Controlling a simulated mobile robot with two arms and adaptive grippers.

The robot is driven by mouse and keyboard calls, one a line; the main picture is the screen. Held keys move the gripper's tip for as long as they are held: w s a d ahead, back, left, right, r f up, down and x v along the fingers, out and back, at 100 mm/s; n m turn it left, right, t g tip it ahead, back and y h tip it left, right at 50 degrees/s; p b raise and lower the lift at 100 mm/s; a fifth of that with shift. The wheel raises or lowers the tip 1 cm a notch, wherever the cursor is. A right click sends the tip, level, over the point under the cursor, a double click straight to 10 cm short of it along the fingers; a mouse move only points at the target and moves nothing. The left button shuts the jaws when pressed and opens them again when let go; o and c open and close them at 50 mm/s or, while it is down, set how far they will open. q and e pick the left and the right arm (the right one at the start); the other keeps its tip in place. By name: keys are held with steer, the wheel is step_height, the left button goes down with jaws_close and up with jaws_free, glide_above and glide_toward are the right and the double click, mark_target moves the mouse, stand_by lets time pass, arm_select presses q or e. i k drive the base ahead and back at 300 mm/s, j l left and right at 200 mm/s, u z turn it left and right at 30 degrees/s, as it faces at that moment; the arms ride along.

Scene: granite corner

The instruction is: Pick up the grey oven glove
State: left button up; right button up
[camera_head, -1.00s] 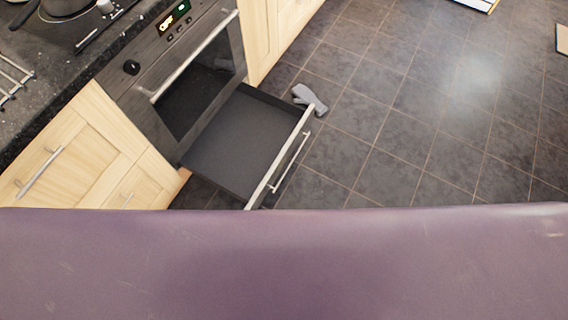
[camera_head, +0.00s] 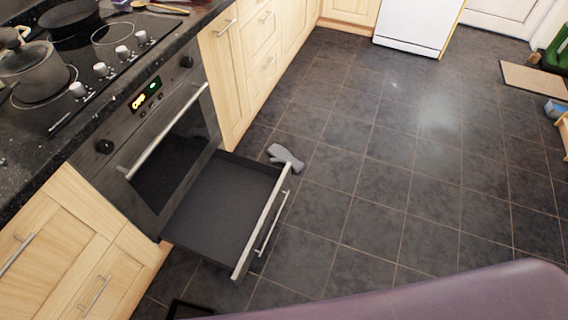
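The grey oven glove (camera_head: 285,157) lies on the dark tiled floor, just beyond the far corner of the open drawer (camera_head: 219,205) under the oven. Part of the glove is close to the drawer front, and I cannot tell whether they touch. Neither of my grippers shows in this view.
The oven (camera_head: 160,140) is set in a counter with a hob and a pot (camera_head: 34,72). The pulled-out drawer juts into the floor space. A white appliance (camera_head: 415,24), a mat (camera_head: 537,80) and a green object (camera_head: 557,48) stand farther off. The floor right of the drawer is clear.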

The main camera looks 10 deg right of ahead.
mark_target(282, 154)
steer(key=z, duration=1.15)
steer(key=i+z, duration=0.15)
steer(key=i, duration=3.6)
steer(key=i+u, duration=0.15)
steer(key=u, duration=0.25)
steer(key=i+l+u, duration=0.1)
steer(key=u, duration=0.3)
steer(key=i+l+u, duration=0.15)
steer(key=u, duration=0.3)
steer(key=i+l+u, duration=0.1)
steer(key=u, duration=0.3)
